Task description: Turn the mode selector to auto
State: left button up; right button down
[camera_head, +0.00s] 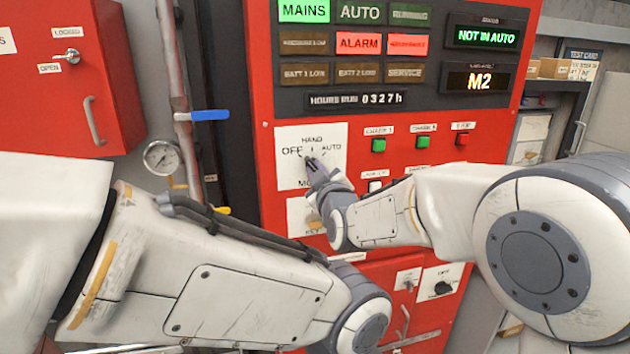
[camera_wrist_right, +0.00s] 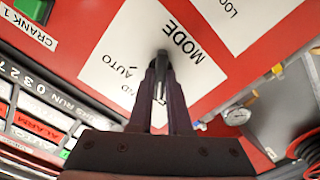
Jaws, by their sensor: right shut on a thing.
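The mode selector (camera_wrist_right: 162,56) is a small dark knob on a white plate (camera_head: 285,172) on the red panel. The plate carries HAND at the top, OFF at the left and AUTO at the right, with MODE below. My right gripper (camera_head: 311,162) reaches the knob from below right. In the right wrist view its two fingers (camera_wrist_right: 161,72) are shut on the knob. The fingers hide much of it, so I cannot tell its exact pointing. The status display (camera_head: 486,36) reads NOT IN AUTO. My left gripper is out of view.
Green and red push buttons (camera_head: 423,142) sit right of the selector plate. A blue-handled pipe (camera_head: 208,116) and a pressure gauge (camera_head: 161,156) stand at left. My left forearm crosses the lower front. MAINS (camera_head: 304,11) and ALARM (camera_head: 359,43) lamps are lit; AUTO (camera_head: 360,12) is dark.

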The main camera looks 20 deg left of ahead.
jog(key=shift+d+f+m+b, duration=0.1)
jog(key=shift+f+m+b, duration=0.05)
jog(key=shift+m+b, duration=7.75)
jog(key=shift+m+p, duration=0.6)
jog(key=shift+m, duration=0.2)
jog(key=c, duration=0.9)
grip_release()
jog(key=shift+w, duration=0.1)
jog(key=shift+o, duration=0.2)
